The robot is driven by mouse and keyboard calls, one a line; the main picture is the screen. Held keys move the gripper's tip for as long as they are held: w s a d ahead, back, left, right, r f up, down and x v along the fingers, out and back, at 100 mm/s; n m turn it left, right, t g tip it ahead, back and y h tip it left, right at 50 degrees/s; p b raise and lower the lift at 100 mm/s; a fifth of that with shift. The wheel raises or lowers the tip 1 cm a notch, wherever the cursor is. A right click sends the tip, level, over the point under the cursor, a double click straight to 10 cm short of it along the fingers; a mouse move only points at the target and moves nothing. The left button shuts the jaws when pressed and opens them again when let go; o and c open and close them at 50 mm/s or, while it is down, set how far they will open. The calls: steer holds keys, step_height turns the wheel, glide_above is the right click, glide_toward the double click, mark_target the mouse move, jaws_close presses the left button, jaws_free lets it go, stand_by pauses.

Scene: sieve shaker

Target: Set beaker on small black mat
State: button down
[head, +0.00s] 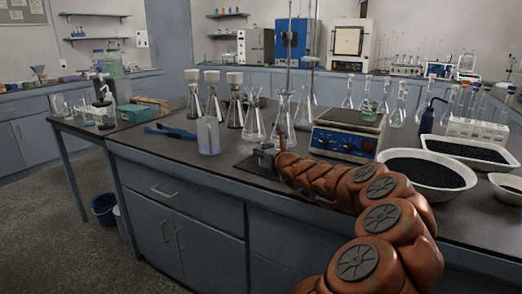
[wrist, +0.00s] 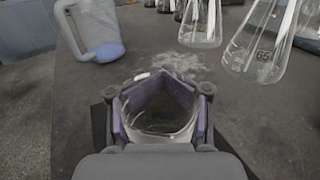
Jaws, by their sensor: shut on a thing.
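The beaker (wrist: 157,122) is clear glass and sits between the purple-padded fingers of my gripper (wrist: 160,108) in the wrist view. The gripper is shut on it, and its open top faces the camera. In the head view my gripper (head: 266,154) is low over the counter, and I cannot make the beaker out there. The small black mat (head: 248,167) lies under and beside the gripper. A dark edge of the mat (wrist: 98,128) shows left of the gripper in the wrist view. I cannot tell whether the beaker's base touches the mat.
Glass flasks (head: 254,124) stand close behind. A blue-fronted instrument (head: 346,134) is to the right, then a white bowl of black granules (head: 428,188). Pale powder (wrist: 180,64) lies ahead.

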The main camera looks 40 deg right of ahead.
steer(key=shift+f, duration=0.2)
steer(key=c, duration=0.5)
jaws_free()
steer(key=shift+r, duration=0.15)
steer(key=shift+r, duration=0.15)
steer(key=shift+v, duration=6)
steer(key=shift+a, duration=0.1)
